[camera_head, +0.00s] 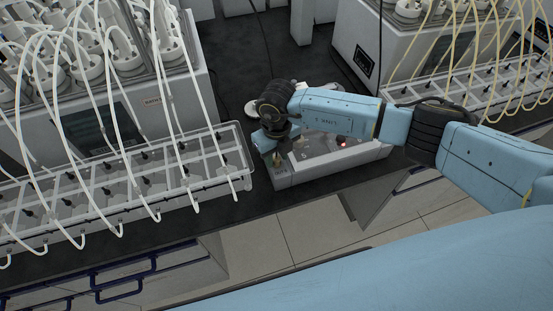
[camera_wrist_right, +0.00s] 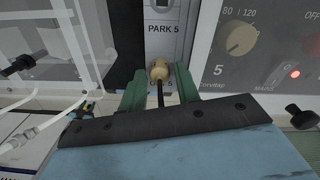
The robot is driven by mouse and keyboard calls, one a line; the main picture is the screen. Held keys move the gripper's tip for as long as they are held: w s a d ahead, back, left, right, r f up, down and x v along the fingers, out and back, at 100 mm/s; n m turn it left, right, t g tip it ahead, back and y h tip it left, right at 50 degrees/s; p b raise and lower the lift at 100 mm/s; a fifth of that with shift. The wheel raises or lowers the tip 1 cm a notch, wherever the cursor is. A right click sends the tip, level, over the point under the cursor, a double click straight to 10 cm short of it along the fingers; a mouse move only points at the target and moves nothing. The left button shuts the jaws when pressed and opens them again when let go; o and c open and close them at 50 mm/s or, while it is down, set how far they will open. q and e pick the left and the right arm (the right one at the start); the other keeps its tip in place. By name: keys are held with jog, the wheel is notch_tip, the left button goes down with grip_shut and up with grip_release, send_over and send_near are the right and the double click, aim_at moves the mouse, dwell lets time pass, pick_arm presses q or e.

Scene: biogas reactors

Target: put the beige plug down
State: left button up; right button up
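The beige plug (camera_wrist_right: 160,69) shows in the right wrist view, with a thin black stem or cable running from it towards my gripper. The green fingers of my right gripper (camera_wrist_right: 160,88) are on either side of the plug, with a narrow gap visible on both sides. Whether the plug is seated in the panel is hidden. In the head view my right gripper (camera_head: 277,155) is low at the left end of a grey control box (camera_head: 330,162). My left gripper is not in view.
A beige knob (camera_wrist_right: 240,38) and a red light (camera_wrist_right: 295,73) are close on the right of the wrist view. A clear rack (camera_head: 215,170) with white tubes stands left of the box. Another rack (camera_head: 480,88) with yellowish tubes is at the right.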

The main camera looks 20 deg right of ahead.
aim_at(277, 158)
grip_shut()
jog(key=shift+r, duration=0.1)
